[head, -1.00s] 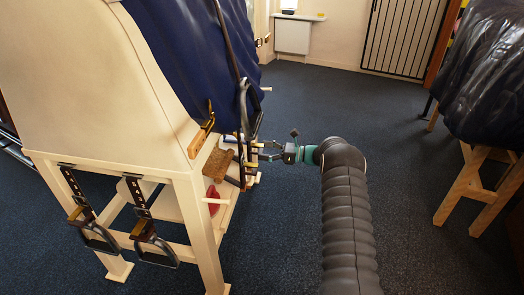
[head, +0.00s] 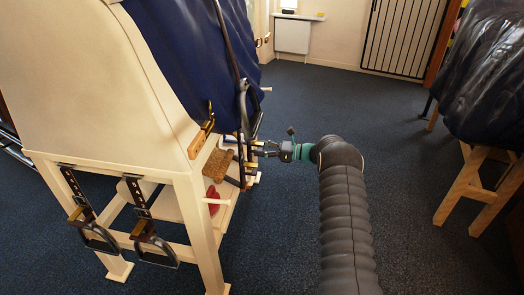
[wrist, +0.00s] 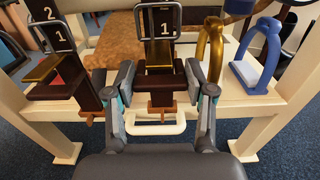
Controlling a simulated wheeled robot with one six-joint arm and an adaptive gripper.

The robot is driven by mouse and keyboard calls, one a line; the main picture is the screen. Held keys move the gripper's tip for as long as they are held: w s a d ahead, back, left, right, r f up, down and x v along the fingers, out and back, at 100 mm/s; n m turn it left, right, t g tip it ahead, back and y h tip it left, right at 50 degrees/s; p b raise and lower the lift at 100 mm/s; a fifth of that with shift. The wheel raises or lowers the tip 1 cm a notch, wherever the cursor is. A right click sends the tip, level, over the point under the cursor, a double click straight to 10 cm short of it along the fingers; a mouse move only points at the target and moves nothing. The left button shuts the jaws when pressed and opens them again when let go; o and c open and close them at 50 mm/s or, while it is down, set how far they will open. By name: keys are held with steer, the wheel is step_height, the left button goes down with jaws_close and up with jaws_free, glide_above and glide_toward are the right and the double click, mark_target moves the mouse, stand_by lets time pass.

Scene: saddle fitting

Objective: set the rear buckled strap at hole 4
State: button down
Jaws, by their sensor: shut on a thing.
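In the wrist view, my gripper (wrist: 158,88) is shut on a dark brown strap piece (wrist: 152,82) with a brass plate on it. In the head view, my gripper (head: 258,148) is at the right side of the cream stand (head: 190,205), by the hanging straps. Strap holes are too small to tell, and I cannot tell which strap is the rear one.
A gold stirrup-shaped piece (wrist: 208,55) and a blue one (wrist: 262,55) stand right of my gripper. Two strap sets with stirrups (head: 150,232) hang on the stand's near side. A dark-covered stand (head: 488,85) is at the right. Floor between is clear.

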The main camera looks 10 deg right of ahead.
step_height(320, 180, up, 8)
steer(key=shift+f+p, duration=0.2)
steer(key=shift+p, duration=0.65)
steer(key=shift+c, duration=2)
jaws_free()
steer(key=shift+f, duration=0.1)
steer(key=v, duration=1.2)
